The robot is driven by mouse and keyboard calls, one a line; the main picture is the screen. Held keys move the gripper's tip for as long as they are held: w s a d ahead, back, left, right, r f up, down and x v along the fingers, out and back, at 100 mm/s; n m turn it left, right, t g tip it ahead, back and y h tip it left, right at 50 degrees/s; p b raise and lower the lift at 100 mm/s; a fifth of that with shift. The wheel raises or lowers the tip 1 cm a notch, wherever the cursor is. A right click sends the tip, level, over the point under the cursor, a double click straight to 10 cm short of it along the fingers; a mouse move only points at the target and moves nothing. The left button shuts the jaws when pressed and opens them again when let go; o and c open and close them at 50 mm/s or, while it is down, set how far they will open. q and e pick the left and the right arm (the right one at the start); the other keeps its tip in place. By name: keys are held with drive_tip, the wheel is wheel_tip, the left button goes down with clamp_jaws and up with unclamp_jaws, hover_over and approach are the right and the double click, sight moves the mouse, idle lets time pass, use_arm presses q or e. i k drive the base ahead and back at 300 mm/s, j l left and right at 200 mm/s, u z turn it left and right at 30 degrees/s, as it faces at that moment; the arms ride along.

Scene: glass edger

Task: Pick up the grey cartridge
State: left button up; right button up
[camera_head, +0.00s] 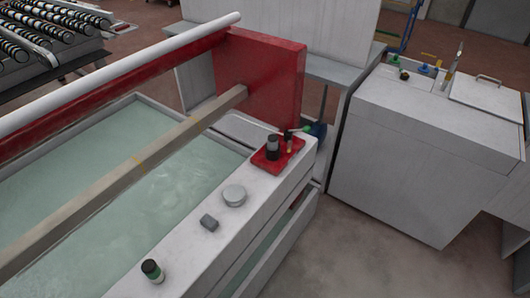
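A small dark grey block (209,222) lies on the white ledge (185,245) of the water tank. A dark cylinder with a grey band (272,148) stands upright on a red plate (263,162) at the far end of the same ledge. I cannot tell for sure which of these is the grey cartridge. Neither of my grippers shows in the head view.
A round silver lid (234,195) and a black-and-green cylinder (152,270) are also on the ledge. A beam (120,178) crosses the tank of greenish water (190,170). A white cabinet (430,150) stands right, with open floor (370,250) before it.

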sight(273, 139)
drive_tip(key=i+l+u, duration=0.4)
drive_tip(key=l, duration=0.3)
drive_tip(key=i+l+u, duration=0.15)
drive_tip(key=l, duration=0.2)
drive_tip(key=i+l+u, duration=0.2)
drive_tip(key=l, duration=0.2)
drive_tip(key=l+u, duration=0.2)
drive_tip(key=l, duration=0.2)
drive_tip(key=i+l+u, duration=0.2)
drive_tip(key=l, duration=0.25)
drive_tip(key=k, duration=0.05)
